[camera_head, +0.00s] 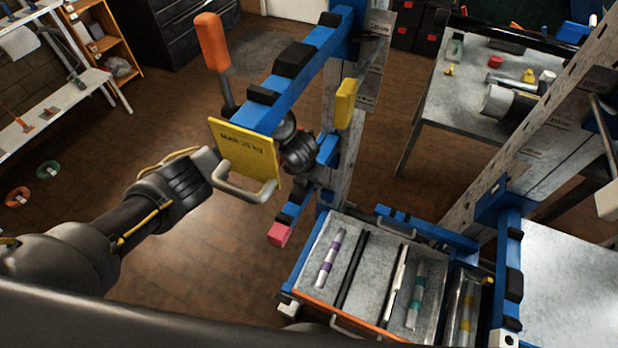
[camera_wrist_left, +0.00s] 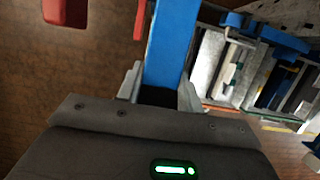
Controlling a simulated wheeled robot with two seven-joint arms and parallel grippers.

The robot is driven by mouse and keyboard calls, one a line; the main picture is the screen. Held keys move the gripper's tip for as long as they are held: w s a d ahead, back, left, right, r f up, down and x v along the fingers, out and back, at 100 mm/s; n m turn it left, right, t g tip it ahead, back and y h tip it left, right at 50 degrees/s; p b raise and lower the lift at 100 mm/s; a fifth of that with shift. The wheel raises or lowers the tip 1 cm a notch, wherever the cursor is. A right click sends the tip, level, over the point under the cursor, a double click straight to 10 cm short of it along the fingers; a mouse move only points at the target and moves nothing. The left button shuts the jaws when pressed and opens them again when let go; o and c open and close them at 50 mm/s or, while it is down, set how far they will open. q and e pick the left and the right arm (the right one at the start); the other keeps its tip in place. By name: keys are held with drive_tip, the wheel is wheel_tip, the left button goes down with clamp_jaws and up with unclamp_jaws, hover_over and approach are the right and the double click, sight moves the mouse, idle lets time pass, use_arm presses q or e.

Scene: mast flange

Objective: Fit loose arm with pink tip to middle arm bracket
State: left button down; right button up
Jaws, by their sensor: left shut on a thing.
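The loose arm is a blue bar with black pads and a pink tip (camera_head: 279,234), below the yellow plate in the head view. My left gripper (camera_wrist_left: 165,88) is shut on a blue bar (camera_wrist_left: 172,45) in the left wrist view, which appears to be this arm. In the head view the yellow plate hides part of my left arm, and its fingers cannot be made out. A grey mast (camera_head: 338,185) stands behind, with a small blue bracket (camera_head: 328,150) on it. I cannot tell whether the loose arm touches a bracket. My right gripper is not in view.
A fixed blue upper arm (camera_head: 318,45) carries an orange handle (camera_head: 213,42) and a yellow plate (camera_head: 240,148). A tray (camera_head: 335,285) with several rods lies right of the pink tip. A second mast (camera_head: 550,130) and a grey table (camera_head: 455,95) stand right.

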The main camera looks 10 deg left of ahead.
use_arm(q)
drive_tip(key=shift+f+b, duration=1.95)
drive_tip(key=shift+f, duration=0.2)
drive_tip(key=c, duration=1.2)
unclamp_jaws()
drive_tip(key=shift+c, duration=0.2)
drive_tip(key=o, duration=0.4)
drive_tip(key=p+v, duration=1.1)
drive_tip(key=p, duration=0.1)
